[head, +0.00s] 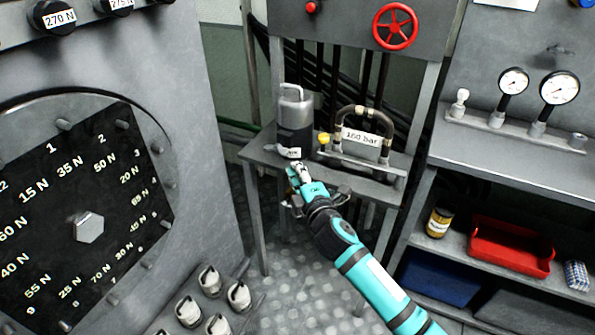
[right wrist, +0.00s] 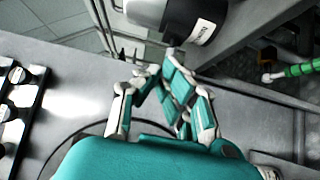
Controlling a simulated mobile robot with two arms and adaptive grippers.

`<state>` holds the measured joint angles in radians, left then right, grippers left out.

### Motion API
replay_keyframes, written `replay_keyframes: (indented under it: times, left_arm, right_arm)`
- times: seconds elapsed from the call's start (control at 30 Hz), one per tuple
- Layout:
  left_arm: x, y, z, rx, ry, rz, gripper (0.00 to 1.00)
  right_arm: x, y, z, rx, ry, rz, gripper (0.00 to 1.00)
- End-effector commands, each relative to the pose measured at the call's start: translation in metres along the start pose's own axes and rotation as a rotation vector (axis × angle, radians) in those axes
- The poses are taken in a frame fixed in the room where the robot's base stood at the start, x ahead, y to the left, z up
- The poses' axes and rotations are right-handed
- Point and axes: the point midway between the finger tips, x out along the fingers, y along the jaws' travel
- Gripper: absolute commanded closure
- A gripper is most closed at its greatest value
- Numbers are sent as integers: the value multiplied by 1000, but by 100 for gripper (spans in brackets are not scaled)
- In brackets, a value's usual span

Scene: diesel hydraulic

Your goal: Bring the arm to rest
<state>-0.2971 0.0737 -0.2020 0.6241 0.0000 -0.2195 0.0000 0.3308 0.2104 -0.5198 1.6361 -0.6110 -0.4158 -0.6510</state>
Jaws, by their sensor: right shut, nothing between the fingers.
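My right arm comes in from the lower right in the head view. Its right gripper (head: 297,177) is shut and empty, in front of the small grey table (head: 262,153). A dark grey bottle with a metal top (head: 294,128) stands upright on that table, just beyond the gripper. In the right wrist view the gripper (right wrist: 160,75) shows its fingertips close together below the bottle's labelled body (right wrist: 196,35). I cannot tell whether the fingertips touch the bottle or the table edge. My left gripper is in neither view.
A "160 bar" handle unit (head: 361,138) stands right of the bottle. A large dial panel (head: 85,190) fills the left. Right are shelves with a red tray (head: 510,248), a yellow-labelled jar (head: 439,222) and pressure gauges (head: 559,88). A red valve wheel (head: 395,26) hangs above.

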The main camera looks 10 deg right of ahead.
Motion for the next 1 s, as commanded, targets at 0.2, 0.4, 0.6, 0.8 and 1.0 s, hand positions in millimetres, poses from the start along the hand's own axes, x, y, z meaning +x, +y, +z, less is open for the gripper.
replay_keyframes:
  times: [0.2,0.4,0.6,0.8,1.0]
  left_arm:
    - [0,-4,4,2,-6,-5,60]
    - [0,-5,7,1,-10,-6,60]
    - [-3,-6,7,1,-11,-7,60]
    - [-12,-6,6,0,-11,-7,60]
    - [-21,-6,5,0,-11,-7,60]
  right_arm:
    - [-1,0,-1,-1,0,1,100]
    - [-1,0,-1,-1,0,1,100]
    - [-4,-32,6,49,-14,-63,100]
    - [-36,-157,29,264,-93,-305,100]
    - [-112,-291,47,519,-234,-555,100]
